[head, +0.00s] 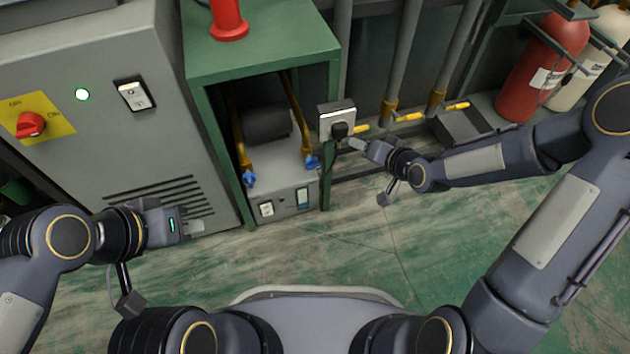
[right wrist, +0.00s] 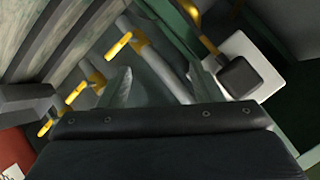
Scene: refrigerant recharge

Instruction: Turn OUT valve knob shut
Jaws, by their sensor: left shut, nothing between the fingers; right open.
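Two blue valve knobs show in the head view, a left one (head: 249,179) and a right one (head: 312,162). They sit at the lower ends of yellow hoses on the grey recharge unit (head: 284,192) inside the green stand. No label is readable, so I cannot tell which is OUT. My right gripper (head: 357,145) is to the right of the right knob, near the wall socket, and touches neither knob. In the right wrist view its fingers (right wrist: 160,85) are spread and empty. My left gripper (head: 196,220) is shut and empty by the grey cabinet's vents.
A wall socket (head: 335,115) with a black plug (head: 340,130) is close to my right gripper. Yellow-handled pipes (head: 408,117) stand behind it. A grey cabinet (head: 95,150) is at left and fire extinguishers (head: 543,68) at far right. The green floor (head: 360,235) in front is clear.

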